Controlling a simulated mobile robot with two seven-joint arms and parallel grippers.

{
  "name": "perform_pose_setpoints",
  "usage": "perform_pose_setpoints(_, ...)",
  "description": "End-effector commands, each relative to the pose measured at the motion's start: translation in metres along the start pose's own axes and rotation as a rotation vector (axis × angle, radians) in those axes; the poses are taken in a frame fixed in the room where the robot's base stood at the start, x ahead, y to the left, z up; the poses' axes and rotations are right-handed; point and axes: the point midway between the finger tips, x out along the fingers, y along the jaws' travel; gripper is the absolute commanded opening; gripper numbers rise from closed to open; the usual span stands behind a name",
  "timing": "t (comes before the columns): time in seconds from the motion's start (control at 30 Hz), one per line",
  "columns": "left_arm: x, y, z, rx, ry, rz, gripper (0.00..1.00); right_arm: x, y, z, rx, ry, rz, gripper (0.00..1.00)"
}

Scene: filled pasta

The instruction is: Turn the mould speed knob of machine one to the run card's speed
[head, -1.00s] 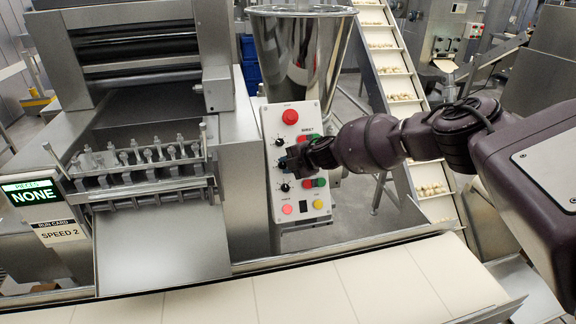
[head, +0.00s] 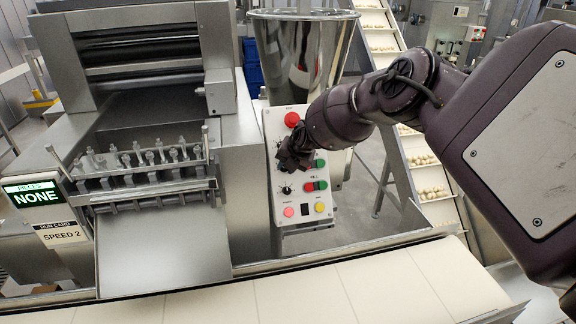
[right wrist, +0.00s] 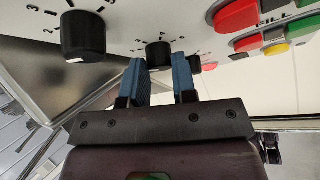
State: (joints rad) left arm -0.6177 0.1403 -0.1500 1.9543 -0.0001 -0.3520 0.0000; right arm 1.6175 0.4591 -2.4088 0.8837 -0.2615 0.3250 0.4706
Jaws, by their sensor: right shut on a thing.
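The control panel (head: 325,214) is a light upright plate with black knobs and coloured buttons, right of the metal machine. My right gripper (head: 288,160) is at the panel's left side, over the middle of its knob column. In the right wrist view, the gripper's blue fingers (right wrist: 162,72) are shut on a black knob (right wrist: 158,52), one on each side. Its pointer setting is hard to read. Another black knob (right wrist: 83,37) with a white mark stands free to its left. The lower panel knob (head: 286,189) is uncovered. The run card (head: 61,235) reads "SPEED 2".
A display (head: 37,194) above the card reads "PIECES NONE". Red and green buttons (right wrist: 237,15) sit close to the right of the gripped knob. A steel hopper (head: 300,50) stands behind the panel. A pale belt (head: 300,295) runs across the front.

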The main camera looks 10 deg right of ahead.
Motion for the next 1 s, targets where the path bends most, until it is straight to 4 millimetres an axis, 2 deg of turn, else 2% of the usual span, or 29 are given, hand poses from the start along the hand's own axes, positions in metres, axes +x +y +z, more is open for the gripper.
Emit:
perform_pose_setpoints(0.67,-0.0001,0.0000,0.0006,0.000,-0.001,0.000,0.52,0.0027,-0.0004,-0.0051,-0.058,0.008,-0.039,0.02)
perform_pose_setpoints(0.7,-0.0001,0.0000,0.0006,0.000,-0.001,0.000,0.52,0.0028,-0.0004,-0.0052,-0.058,0.008,-0.039,0.27)
perform_pose_setpoints(0.8,-0.0001,0.0000,0.0006,0.000,-0.001,0.000,0.52,0.0026,-0.0004,-0.0048,-0.057,0.007,-0.038,0.43)
perform_pose_setpoints(0.87,-0.0001,0.0000,0.0006,0.000,-0.001,0.000,0.52,0.0022,-0.0002,-0.0040,-0.057,0.006,-0.038,0.51)
perform_pose_setpoints(1.0,-0.0001,0.0000,0.0006,0.000,-0.001,0.000,0.52,0.0015,0.0001,-0.0028,-0.057,0.003,-0.037,0.51)
